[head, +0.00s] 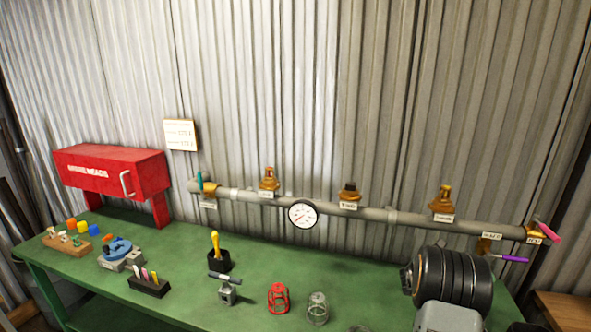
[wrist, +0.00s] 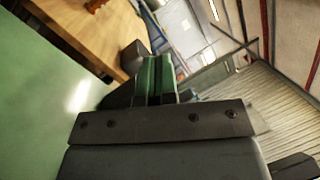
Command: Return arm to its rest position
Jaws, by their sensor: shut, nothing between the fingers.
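My gripper (wrist: 157,75) shows in the wrist view, its two green-padded fingers side by side and shut with nothing between them. Beyond them are a green surface at left and a wooden table top (wrist: 85,30) at upper left. In the head view, part of my arm, black and ribbed with a grey section, stands at the lower right in front of the bench. My fingers cannot be made out there.
A green bench (head: 190,265) bears a red cabinet (head: 115,170), a black cup (head: 218,261), a red cage (head: 278,298), and a clear cage (head: 317,308). Above runs a grey pipe (head: 380,214) with a gauge (head: 302,213) and brass valves. A corrugated wall stands behind.

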